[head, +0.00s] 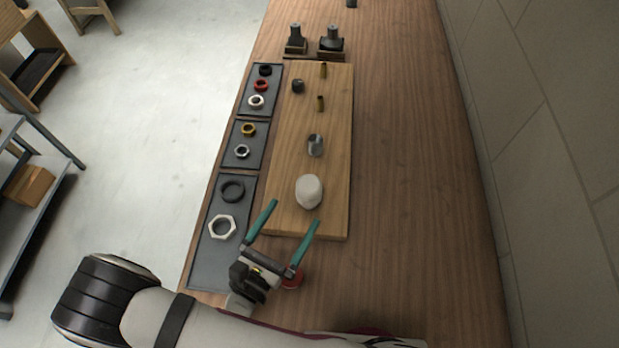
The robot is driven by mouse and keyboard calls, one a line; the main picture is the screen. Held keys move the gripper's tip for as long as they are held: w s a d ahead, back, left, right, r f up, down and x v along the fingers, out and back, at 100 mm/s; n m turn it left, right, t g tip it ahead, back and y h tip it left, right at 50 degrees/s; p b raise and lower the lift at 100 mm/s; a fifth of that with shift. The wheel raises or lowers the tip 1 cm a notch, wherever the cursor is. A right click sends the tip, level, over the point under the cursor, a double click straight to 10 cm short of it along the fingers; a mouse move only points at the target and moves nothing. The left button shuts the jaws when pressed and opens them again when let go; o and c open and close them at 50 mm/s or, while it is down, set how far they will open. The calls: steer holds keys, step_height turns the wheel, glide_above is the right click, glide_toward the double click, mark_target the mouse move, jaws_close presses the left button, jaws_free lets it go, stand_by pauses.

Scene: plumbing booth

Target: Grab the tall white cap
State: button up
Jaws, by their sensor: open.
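The white cap (309,191) sits near the front end of a light wooden board (333,215). It looks rounded and off-white; its height is hard to judge from above. My gripper (294,211) is open and empty, with two teal fingers pointing toward the back of the table. The tip of the right finger is just in front of the cap. The left fingertip is to the cap's left and front. No contact with the cap can be made out.
Dark trays (211,262) with several rings and nuts line the board's left. A grey cylinder (315,145), small brass pieces (320,103) and a dark cap (298,86) stand farther back. A red round thing (292,277) is partly behind my gripper. The table's right side is clear.

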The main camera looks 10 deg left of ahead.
mark_target(303, 194)
steer(key=x, duration=0.9)
steer(key=shift+w+a+r, duration=0.1)
steer(key=shift+w+r, duration=0.05)
steer(key=shift+w, duration=0.1)
steer(key=c, duration=1.4)
